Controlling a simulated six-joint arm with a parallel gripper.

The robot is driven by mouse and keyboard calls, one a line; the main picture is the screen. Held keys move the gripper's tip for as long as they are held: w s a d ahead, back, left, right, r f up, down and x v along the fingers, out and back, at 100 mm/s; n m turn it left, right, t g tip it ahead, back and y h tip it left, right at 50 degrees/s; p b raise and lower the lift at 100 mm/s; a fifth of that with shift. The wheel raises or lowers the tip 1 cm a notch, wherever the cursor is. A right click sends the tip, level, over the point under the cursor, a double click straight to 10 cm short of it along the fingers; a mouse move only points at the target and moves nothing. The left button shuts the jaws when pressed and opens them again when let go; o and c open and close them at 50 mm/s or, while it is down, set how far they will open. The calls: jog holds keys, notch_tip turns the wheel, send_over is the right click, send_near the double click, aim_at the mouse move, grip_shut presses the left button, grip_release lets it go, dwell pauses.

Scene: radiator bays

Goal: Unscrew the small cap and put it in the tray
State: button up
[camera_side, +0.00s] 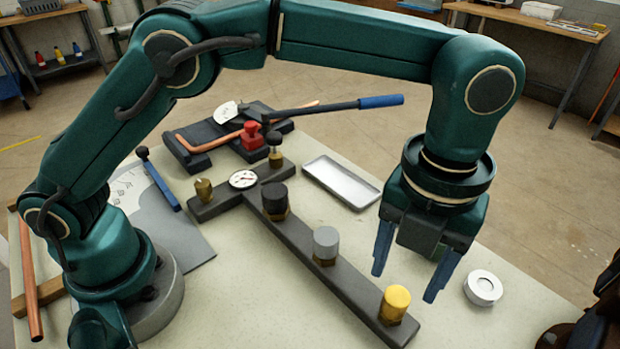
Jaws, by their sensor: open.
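A dark bar (297,243) on the bench carries three capped brass fittings: a black cap (274,193), a grey cap (326,240) and a yellow cap (396,297). All three caps sit upright on their fittings. I cannot tell for sure which is the small cap. The shallow silver tray (341,183) lies behind the bar, left of my gripper, and is empty. My gripper (404,284) points down with its blue fingers apart and nothing between them that I can make out. In the picture its fingertips are near the yellow cap; their height above it is unclear.
A white round piece (483,288) lies right of my gripper. A dial gauge (243,179) and small brass fittings are at the bar's far end. A blue-handled tool (340,106), copper pipe and red clamp (251,135) lie behind. The bench is clear between tray and bar.

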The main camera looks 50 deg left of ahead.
aim_at(398, 296)
jog(key=m, duration=0.3)
jog(key=shift+f, duration=2.5)
